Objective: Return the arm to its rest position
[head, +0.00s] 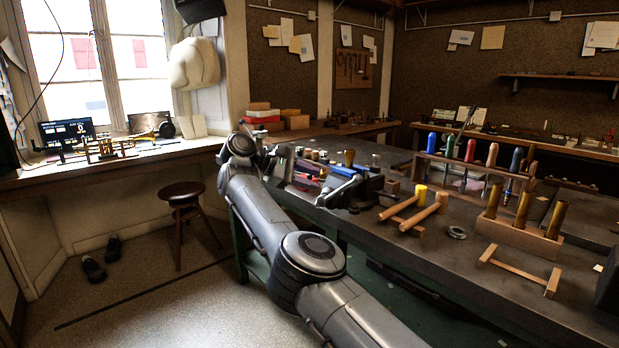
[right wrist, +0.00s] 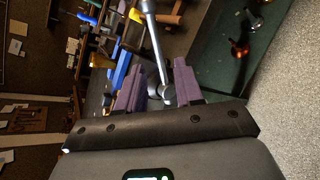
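My right arm reaches from the bottom of the head view up to the left end of the dark workbench (head: 466,233). Its gripper (head: 288,163) is at that bench end, small and hard to make out there. In the right wrist view the two purple fingers of my right gripper (right wrist: 158,70) stand apart. A silver rod (right wrist: 157,45) shows in line with the gap between them, its near end by the finger bases. I cannot tell whether the fingers touch it. My left gripper is not in view.
A tool rack (head: 470,170) and a wooden block with brass tubes (head: 519,234) stand to the right. A stool (head: 182,196) is left of my arm. Bare floor (head: 165,290) lies at lower left.

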